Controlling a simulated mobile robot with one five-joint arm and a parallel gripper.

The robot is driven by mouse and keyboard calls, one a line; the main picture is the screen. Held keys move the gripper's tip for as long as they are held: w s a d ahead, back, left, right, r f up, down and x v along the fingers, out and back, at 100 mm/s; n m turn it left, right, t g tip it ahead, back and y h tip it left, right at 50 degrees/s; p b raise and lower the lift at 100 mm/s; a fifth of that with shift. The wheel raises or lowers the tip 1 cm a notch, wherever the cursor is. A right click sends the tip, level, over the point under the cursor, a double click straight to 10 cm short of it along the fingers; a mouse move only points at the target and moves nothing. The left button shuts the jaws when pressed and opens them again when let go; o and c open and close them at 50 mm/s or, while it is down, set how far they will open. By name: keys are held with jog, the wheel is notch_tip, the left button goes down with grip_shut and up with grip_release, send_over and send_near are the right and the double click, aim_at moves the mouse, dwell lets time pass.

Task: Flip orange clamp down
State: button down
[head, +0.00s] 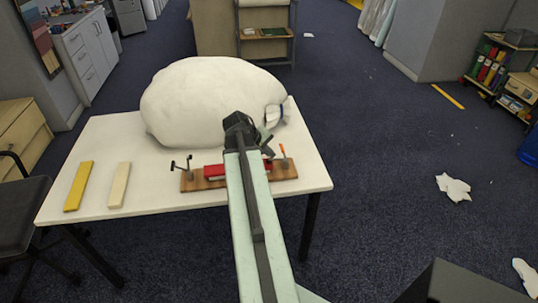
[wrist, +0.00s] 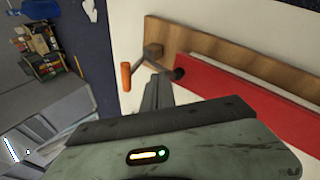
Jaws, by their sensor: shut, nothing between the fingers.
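The orange clamp (head: 283,152) stands at the right end of a wooden board (head: 285,171) on the table, its orange handle pointing up in the head view. In the wrist view its orange handle (wrist: 126,76) is left of the dark fingers, joined by a metal arm to a black tip over a red bar (wrist: 235,88). My gripper (wrist: 158,92) is shut and empty, close beside the clamp; I cannot tell whether it touches. In the head view my arm covers the middle of the board and hides most of the gripper.
A clamp with a dark handle (head: 188,165) stands at the board's left end. A large white sack (head: 200,100) lies behind. A yellow bar (head: 78,186) and a cream bar (head: 119,185) lie at left on the white table (head: 148,196). The table's right edge is near the board.

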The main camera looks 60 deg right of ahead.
jog(key=shift+s+f+b, duration=0.35)
dwell(0.5)
jog(key=shift+a, duration=0.1)
jog(key=shift+w+a+r+p, duration=0.15)
jog(key=shift+r+p, duration=0.2)
jog(key=shift+p, duration=0.1)
jog(key=w+a+r+p, duration=0.3)
jog(key=a+r+p, duration=0.3)
jog(key=shift+w+r, duration=0.25)
jog(key=shift+w, duration=0.05)
